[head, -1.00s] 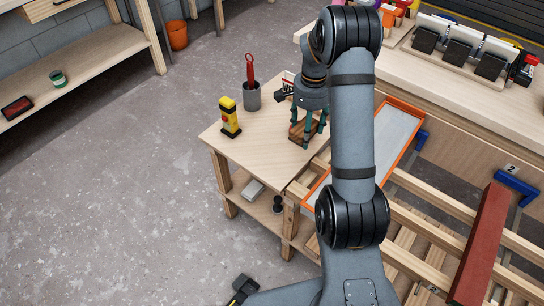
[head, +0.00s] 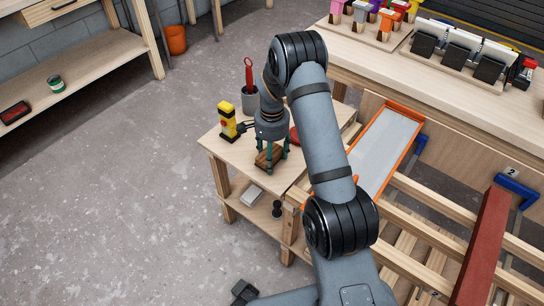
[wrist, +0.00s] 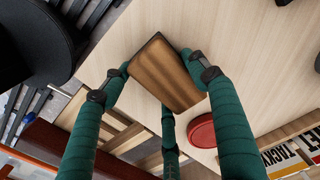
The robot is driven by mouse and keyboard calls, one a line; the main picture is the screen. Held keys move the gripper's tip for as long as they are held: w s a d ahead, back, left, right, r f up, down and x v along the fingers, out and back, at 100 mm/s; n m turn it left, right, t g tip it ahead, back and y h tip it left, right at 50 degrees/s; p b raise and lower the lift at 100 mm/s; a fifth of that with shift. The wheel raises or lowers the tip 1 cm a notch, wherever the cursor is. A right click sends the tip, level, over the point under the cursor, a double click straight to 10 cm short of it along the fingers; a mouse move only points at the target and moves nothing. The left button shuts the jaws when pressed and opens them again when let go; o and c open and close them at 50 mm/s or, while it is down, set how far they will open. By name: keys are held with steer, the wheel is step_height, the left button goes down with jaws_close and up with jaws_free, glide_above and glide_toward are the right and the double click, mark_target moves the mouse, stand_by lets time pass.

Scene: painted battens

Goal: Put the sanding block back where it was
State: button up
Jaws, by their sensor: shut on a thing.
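The sanding block, a brown wood-like block with a dark edge, shows in the head view (head: 267,159) and in the wrist view (wrist: 168,78). My gripper (head: 271,162) has its green fingers closed around it from above; they also show in the wrist view (wrist: 163,84). The block is over the small wooden table (head: 222,146), toward its front part. I cannot tell whether its underside touches the tabletop. The fingers and wrist hide part of the block in the head view.
A yellow-black device (head: 228,121) and a grey cup (head: 250,103) with a red-handled tool stand behind-left. A round red lid (head: 295,135) lies right of my gripper. An orange-rimmed tray (head: 390,145) and battens (head: 440,232) lie farther right. The table's left side is bare.

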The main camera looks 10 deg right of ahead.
steer(key=shift+f, duration=0.15)
steer(key=o, duration=1.1)
step_height(320, 180, up, 12)
steer(key=p, duration=0.1)
steer(key=shift+r, duration=0.25)
steer(key=shift+f, duration=0.15)
